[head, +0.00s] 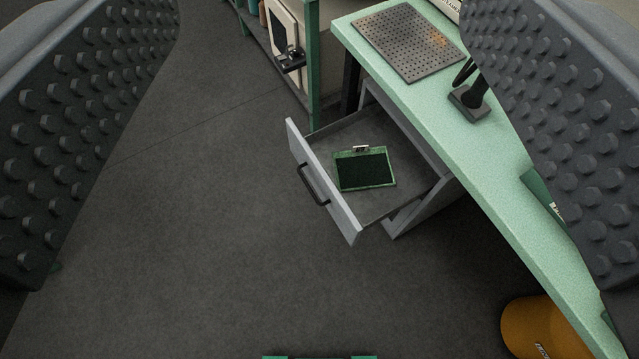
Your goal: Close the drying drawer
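The drying drawer (345,215) is pulled out from under the green bench, in the middle of the head view. Its light grey front panel faces left and carries a dark bar handle (313,186). A green-framed piece with a dark face and a small clip (364,170) lies flat inside the drawer. My gripper (320,170) shows as two large studded grey fingers at the left and right picture edges. They are wide apart, with nothing held between them. The drawer lies lower and beyond them, and I see no contact with it.
The green bench top (440,110) runs from top centre to lower right. It bears a perforated metal plate (408,40) and a black stand (470,100). A green-framed shelf (312,70) stands at the top. An orange rounded object (540,325) is at lower right. Floor left of the drawer is clear.

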